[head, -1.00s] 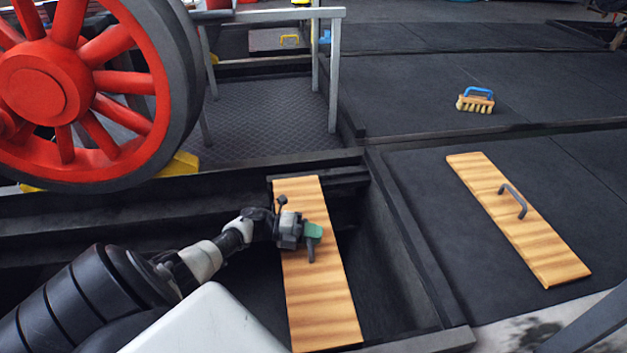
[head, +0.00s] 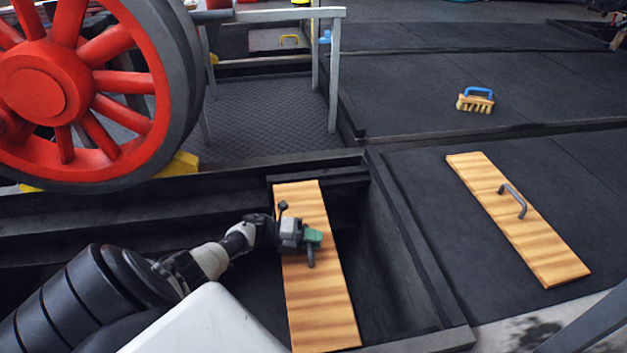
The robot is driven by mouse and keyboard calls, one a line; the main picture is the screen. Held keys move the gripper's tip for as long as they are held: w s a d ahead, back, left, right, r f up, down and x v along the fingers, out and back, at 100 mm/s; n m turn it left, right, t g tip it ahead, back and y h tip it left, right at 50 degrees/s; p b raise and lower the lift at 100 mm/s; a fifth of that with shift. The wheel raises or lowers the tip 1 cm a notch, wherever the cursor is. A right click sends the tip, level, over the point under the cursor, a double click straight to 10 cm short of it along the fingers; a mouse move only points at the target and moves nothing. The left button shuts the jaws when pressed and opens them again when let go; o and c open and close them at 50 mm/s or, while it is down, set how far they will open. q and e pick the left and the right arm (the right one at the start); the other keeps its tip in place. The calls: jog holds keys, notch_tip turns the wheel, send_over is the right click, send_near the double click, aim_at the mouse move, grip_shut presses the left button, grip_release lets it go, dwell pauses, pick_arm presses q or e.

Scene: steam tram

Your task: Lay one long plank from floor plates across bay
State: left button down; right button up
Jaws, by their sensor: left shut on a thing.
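A long wooden plank (head: 319,304) lies lengthwise over the dark open bay (head: 388,269), its far end near the bay's far ledge and its near end by the near edge. I cannot tell whether both ends touch the ledges. My left gripper (head: 312,246) is shut on this plank's handle, which the gripper mostly hides. A second long plank (head: 543,247) with a grey handle lies on the dark floor plates (head: 424,194) to the right of the bay. My right gripper is not in view.
A large red-spoked wheel (head: 80,85) stands at the left, with a yellow chock (head: 180,166) by it. A grey railing (head: 333,75) stands beyond the bay. A brush with a blue handle (head: 476,100) sits on the far floor plates.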

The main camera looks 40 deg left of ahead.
pick_arm(q)
jog(key=c, duration=1.1)
grip_release()
jog(key=shift+o, duration=0.5)
jog(key=shift+f, duration=0.15)
jog(key=p+v, duration=0.2)
jog(key=v, duration=0.8)
jog(key=shift+s+a, duration=0.25)
jog(key=shift+a, duration=0.05)
